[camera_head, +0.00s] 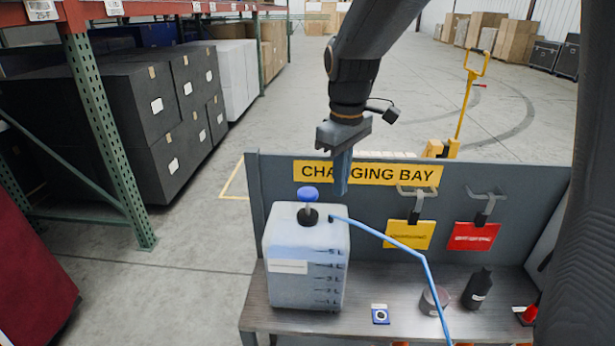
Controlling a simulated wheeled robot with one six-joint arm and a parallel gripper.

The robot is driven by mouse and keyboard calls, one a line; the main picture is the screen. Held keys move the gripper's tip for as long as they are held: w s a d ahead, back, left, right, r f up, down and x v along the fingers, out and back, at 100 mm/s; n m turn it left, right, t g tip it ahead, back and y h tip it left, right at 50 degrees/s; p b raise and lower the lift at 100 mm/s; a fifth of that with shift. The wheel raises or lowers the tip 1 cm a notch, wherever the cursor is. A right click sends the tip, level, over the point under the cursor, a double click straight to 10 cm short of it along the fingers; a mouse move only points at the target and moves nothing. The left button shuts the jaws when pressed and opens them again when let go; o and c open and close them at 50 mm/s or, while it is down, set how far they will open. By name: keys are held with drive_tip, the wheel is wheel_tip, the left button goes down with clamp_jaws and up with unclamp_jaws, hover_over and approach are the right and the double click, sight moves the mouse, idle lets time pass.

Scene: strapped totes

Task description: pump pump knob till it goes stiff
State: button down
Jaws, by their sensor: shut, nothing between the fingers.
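The pump knob (308,193) is a blue cap on a short pale stem, standing raised above a black collar. It sits on top of a translucent white tank (290,259) with litre marks, on the bench at the left. A blue hose (388,239) runs from the tank's top to the right and down. My gripper (341,188) is shut and empty, pointing down. It appears to the right of the knob and above the tank, apart from the knob in the picture. Its exact distance in depth is hard to tell.
The bench (365,325) has a back panel with a yellow "CHARGING BAY" sign (400,174). Yellow (410,236) and red (474,237) tags hang from hooks. A black bottle (477,289), a round tin (433,300) and a small blue-marked item (380,315) stand on the right.

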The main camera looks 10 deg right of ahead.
sight(308, 191)
drive_tip(key=w+a+r+n, duration=0.6)
drive_tip(key=w+r+n, duration=0.1)
drive_tip(key=r, duration=0.4)
drive_tip(key=shift+w+a+g, duration=0.2)
drive_tip(key=shift+g, duration=0.1)
drive_tip(key=shift+f, duration=0.15)
wheel_tip(308, 191, down, 14)
drive_tip(key=p, duration=0.5)
wheel_tip(308, 191, down, 5)
drive_tip(key=shift+r+b, duration=0.2)
drive_tip(key=shift+b, duration=0.8)
drive_tip(key=shift+s, duration=0.1)
